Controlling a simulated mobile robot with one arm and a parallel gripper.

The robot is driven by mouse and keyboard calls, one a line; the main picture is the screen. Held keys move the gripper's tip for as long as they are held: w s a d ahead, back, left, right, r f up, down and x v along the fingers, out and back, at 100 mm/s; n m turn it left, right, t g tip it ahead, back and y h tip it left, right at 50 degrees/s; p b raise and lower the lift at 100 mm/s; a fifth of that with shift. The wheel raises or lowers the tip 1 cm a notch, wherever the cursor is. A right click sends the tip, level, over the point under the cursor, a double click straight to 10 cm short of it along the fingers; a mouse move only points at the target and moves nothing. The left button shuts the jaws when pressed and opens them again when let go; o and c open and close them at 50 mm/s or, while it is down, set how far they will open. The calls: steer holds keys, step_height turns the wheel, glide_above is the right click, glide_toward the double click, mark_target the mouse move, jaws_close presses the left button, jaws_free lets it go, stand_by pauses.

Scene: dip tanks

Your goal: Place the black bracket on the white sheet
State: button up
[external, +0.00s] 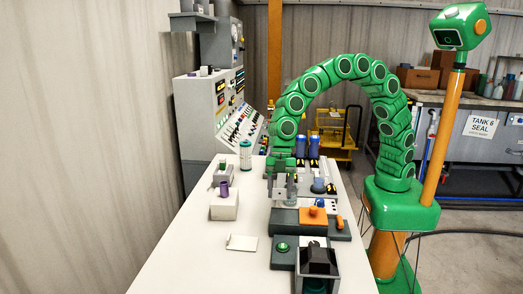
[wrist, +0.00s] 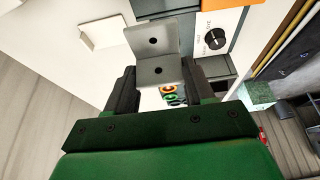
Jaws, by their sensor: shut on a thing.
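My gripper (wrist: 155,88) is shut on a grey metal bracket (wrist: 152,44), an L-shaped piece with a round hole in each face. It looks grey, not black. In the external view my gripper (external: 281,184) is above the bench at the middle of the row of devices, with the grey bracket (external: 279,194) at its tip. The white sheet (external: 241,243) lies flat on the bench, nearer the camera and left of the devices. It also shows in the wrist view (wrist: 101,29), at the upper left beyond the bracket. It looks bare.
White blocks (external: 224,206) with small cylinders stand left. The bench around the sheet is clear.

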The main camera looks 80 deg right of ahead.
steer(key=shift+w+a+f, duration=0.15)
steer(key=shift+w+f, duration=0.15)
steer(key=shift+f, duration=0.15)
steer(key=w+a+f, duration=0.2)
steer(key=w+f, duration=0.1)
steer(key=w+a+f, duration=0.2)
steer(key=w+f, duration=0.1)
steer(key=w, duration=0.1)
steer(key=w+a+f, duration=0.2)
steer(key=w+a, duration=0.1)
steer(key=shift+w+f, duration=0.25)
steer(key=shift+f, duration=0.15)
steer(key=shift+w+a+f, duration=0.3)
steer(key=shift+f, duration=1.7)
steer(key=shift+f, duration=0.1)
steer(key=o, duration=0.9)
steer(key=shift+o, duration=0.2)
